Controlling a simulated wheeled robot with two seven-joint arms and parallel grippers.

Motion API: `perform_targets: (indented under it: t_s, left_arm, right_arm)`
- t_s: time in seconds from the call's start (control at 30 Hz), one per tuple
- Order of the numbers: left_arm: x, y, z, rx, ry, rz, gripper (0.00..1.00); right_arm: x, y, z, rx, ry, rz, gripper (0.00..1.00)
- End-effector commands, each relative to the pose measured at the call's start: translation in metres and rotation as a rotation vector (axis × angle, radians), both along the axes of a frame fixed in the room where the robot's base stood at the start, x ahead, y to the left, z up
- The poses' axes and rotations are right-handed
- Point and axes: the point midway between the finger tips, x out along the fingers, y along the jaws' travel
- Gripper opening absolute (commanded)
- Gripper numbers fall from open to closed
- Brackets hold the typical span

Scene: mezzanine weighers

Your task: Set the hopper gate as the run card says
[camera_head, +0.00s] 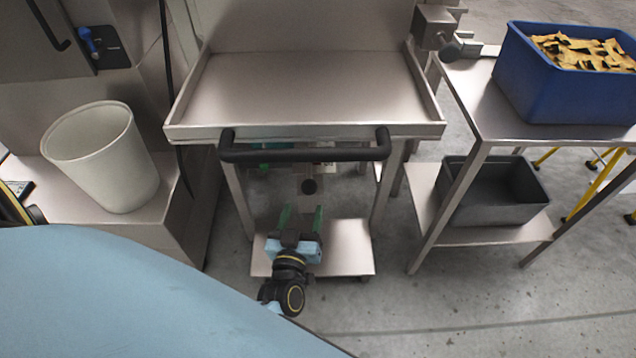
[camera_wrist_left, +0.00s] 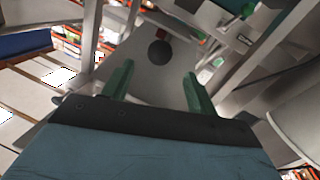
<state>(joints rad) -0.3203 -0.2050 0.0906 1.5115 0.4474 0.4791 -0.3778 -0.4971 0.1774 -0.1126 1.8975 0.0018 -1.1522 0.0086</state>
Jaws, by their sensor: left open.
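A dark round knob (camera_head: 309,186) sits on a pale metal plate below the steel tray. It also shows in the left wrist view (camera_wrist_left: 159,52), ahead of the fingers. I cannot tell for sure that it belongs to the hopper gate. My left gripper (camera_head: 302,213) is open, its two green fingers pointing at the knob. In the wrist view the fingers (camera_wrist_left: 158,80) stand either side of the knob's line, with nothing between them. The knob is apart from them. No run card can be made out. My right gripper is not in view.
A steel tray (camera_head: 305,90) with a black front handle bar (camera_head: 305,152) overhangs the knob. A white bin (camera_head: 103,160) stands left; a blue lever (camera_head: 88,40) is on the machine behind it. A blue crate (camera_head: 560,95) and grey tub (camera_head: 490,195) occupy the right stand.

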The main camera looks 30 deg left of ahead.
Motion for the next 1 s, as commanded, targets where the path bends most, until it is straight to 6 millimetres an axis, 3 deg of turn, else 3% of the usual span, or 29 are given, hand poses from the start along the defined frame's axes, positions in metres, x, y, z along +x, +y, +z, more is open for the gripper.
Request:
perform_targets:
  t_s: [0.2, 0.5, 1.0]
  left_arm:
    - [0.047, 0.017, -0.002, 0.001, -0.003, -0.001, 0.58]
    - [0.090, 0.032, -0.002, -0.001, 0.000, -0.002, 0.58]
    - [0.100, 0.037, -0.001, 0.000, 0.003, -0.003, 0.56]
  right_arm:
    - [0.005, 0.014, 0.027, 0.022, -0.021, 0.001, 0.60]
    - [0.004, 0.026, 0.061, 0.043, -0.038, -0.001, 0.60]
    - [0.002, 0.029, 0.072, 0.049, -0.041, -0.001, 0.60]
